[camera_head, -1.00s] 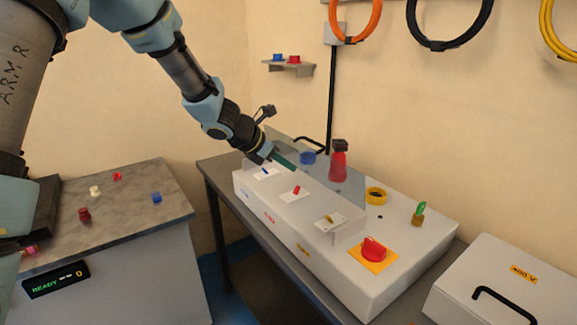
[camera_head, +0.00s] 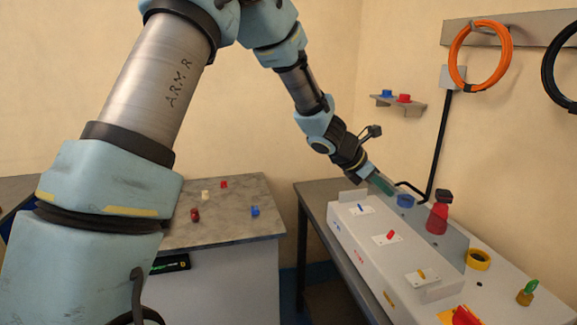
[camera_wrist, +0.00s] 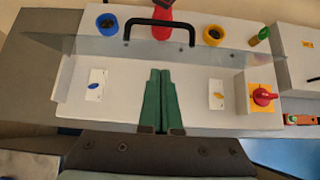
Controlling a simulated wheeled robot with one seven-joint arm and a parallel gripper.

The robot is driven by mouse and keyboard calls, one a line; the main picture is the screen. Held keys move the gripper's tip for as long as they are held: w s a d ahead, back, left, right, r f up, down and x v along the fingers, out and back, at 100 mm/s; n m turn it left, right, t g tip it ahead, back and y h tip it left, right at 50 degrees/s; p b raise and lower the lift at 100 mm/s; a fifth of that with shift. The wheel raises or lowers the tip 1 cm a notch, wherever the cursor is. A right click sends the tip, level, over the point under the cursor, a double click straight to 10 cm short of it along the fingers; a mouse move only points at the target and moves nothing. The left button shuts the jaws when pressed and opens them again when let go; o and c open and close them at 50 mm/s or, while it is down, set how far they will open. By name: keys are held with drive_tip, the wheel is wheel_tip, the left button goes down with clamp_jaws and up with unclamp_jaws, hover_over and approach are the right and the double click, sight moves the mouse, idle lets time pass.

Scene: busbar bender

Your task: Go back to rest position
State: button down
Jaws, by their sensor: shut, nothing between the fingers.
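My gripper (camera_head: 384,186) has green fingers. In the head view it hangs over the back left end of the white bender box (camera_head: 352,232), and my arm reaches to it from the left. In the wrist view my gripper (camera_wrist: 160,85) shows its fingers pressed together, empty, in front of a clear guard with a black handle (camera_wrist: 160,24). The fingers cover the middle of the box front. A blue switch (camera_wrist: 93,86) shows left of them and a yellow switch (camera_wrist: 217,95) right of them.
A red-bodied item with a black top (camera_head: 438,217) and a yellow ring (camera_head: 478,260) stand on the box. A red rotary switch (camera_wrist: 263,96) is at its right. A marbled counter (camera_head: 225,225) holds small coloured pieces. A shelf (camera_head: 398,103) is on the wall.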

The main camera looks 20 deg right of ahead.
drive_tip(key=w+a+f+m+t+y+b, duration=0.1)
drive_tip(key=w+a+f+m+y+b, duration=0.35)
drive_tip(key=a, duration=1.35)
drive_tip(key=s+a+m+t+y, duration=0.15)
drive_tip(key=a+m, duration=0.65)
drive_tip(key=a, duration=0.9)
drive_tip(key=s+a+f+m+y, duration=0.1)
drive_tip(key=s+a+m, duration=0.1)
drive_tip(key=a, duration=0.5)
drive_tip(key=s+a+m+y+b, duration=0.1)
drive_tip(key=s+a+m+y, duration=0.1)
drive_tip(key=a, duration=0.6)
drive_tip(key=shift+s+a+f+m, duration=0.2)
drive_tip(key=shift+s+f+m, duration=0.15)
drive_tip(key=shift+s+m, duration=0.55)
drive_tip(key=shift+w+d, duration=0.1)
drive_tip(key=shift+w, duration=0.05)
